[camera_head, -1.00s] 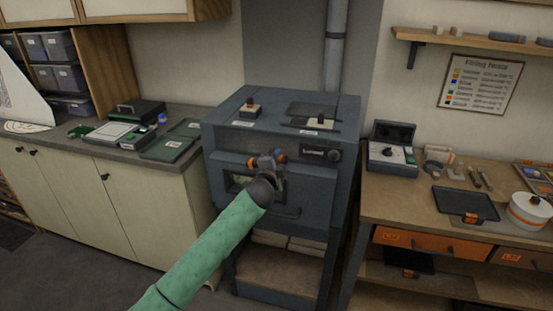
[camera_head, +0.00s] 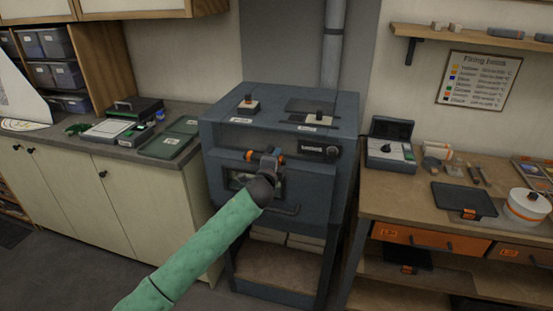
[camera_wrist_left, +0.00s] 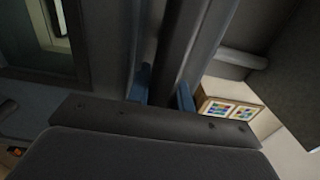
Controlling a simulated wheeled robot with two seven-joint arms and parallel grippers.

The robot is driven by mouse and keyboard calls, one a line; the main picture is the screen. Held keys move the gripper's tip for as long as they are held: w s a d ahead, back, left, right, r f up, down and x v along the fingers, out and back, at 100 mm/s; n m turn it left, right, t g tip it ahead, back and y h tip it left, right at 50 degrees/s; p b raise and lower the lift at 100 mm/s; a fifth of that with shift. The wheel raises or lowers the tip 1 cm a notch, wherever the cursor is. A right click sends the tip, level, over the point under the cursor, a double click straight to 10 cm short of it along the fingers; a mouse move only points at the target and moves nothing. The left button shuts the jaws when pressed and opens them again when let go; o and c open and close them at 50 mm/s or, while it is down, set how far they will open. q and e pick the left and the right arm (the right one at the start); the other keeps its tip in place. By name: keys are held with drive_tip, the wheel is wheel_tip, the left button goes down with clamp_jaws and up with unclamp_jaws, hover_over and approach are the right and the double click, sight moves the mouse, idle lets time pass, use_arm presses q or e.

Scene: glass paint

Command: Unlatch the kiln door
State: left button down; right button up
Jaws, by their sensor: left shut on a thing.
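The kiln (camera_head: 315,205) is a dark blue-grey box on a stand in the middle of the head view. Its front has a small window (camera_head: 235,181), partly hidden by my arm. In the left wrist view, the blue-padded fingers of my left gripper (camera_wrist_left: 163,88) stand on either side of a dark grey bar. The latch's exact angle is hard to tell. My right gripper is not in view.
A dark handle bar (camera_head: 285,210) runs low across the kiln front. Small switch boxes sit on the kiln top. A counter (camera_head: 150,165) with green trays stands at left, and a wooden workbench (camera_head: 400,200) with tools stands at right.

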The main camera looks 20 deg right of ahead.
use_arm(q)
drive_tip(key=c, duration=1.3)
unclamp_jaws()
drive_tip(key=shift+f, duration=0.1)
drive_tip(key=shift+o, duration=0.3)
drive_tip(key=shift+s+a, duration=0.1)
drive_tip(key=shift+s, duration=0.05)
drive_tip(key=shift+s+a+f+b, duration=0.1)
drive_tip(key=shift+s+a+b, duration=0.1)
drive_tip(key=shift+s+b, duration=0.1)
drive_tip(key=b+v, duration=0.2)
drive_tip(key=v, duration=0.4)
drive_tip(key=shift+s+a, duration=0.25)
drive_tip(key=shift+s, duration=0.05)
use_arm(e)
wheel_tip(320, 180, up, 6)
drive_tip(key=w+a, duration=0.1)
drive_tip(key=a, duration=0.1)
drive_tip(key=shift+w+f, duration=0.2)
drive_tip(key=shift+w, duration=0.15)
